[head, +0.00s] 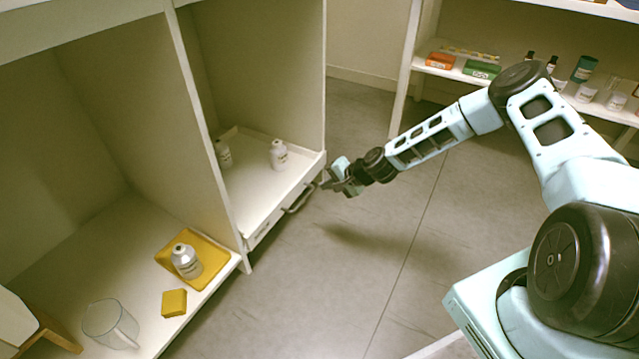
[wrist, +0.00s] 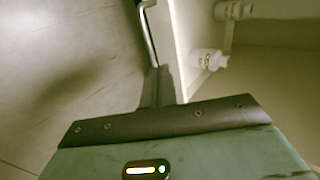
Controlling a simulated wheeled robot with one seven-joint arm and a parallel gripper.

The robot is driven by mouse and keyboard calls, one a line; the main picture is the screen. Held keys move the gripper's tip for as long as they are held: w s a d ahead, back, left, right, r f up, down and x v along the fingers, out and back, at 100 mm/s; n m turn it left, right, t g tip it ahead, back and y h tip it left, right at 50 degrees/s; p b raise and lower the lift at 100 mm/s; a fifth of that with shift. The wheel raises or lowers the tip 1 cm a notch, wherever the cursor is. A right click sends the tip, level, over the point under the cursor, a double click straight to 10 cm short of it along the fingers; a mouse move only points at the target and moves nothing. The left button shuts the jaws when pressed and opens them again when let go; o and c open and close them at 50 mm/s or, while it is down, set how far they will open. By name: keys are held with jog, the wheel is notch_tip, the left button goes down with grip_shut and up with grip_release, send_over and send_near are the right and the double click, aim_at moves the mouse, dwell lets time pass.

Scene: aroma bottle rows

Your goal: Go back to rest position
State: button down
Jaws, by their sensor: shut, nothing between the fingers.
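My gripper (head: 328,183) is in the head view, at the end of my outstretched arm, just right of a pulled-out drawer (head: 255,205). Its fingers are shut and hold nothing. The drawer's metal handle (head: 299,200) is close to the fingertips. In the wrist view the closed fingers (wrist: 160,75) point toward the drawer front, with the handle (wrist: 148,32) just ahead. Whether they touch the handle I cannot tell.
Two white bottles (head: 278,154) (head: 222,153) stand in the drawer. On the lower left shelf are a yellow tray (head: 213,270) with a bottle (head: 185,261), a yellow block (head: 174,302) and a clear jug (head: 108,322). A stocked shelf (head: 484,83) stands at back right. The floor between is clear.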

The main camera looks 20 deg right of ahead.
jog(key=s+a+r+n+g+p, duration=0.1)
jog(key=s+a+r+n+g, duration=0.3)
jog(key=s+a+r, duration=0.5)
jog(key=s+a+r+n+g+p, duration=0.1)
jog(key=s+a+r+n+g, duration=0.1)
jog(key=s+a+r+n, duration=0.65)
jog(key=s+d+r+n+g+h+p, duration=0.1)
jog(key=s+r+n+h, duration=0.2)
jog(key=s+r, duration=0.75)
jog(key=s+d+r+n+h, duration=0.1)
jog(key=s+r+n+h, duration=0.15)
jog(key=s+r, duration=0.8)
notch_tip(320, 180, up, 36)
jog(key=s+p, duration=0.2)
jog(key=p, duration=3.6)
jog(key=shift+s+d, duration=0.25)
jog(key=shift+s, duration=0.05)
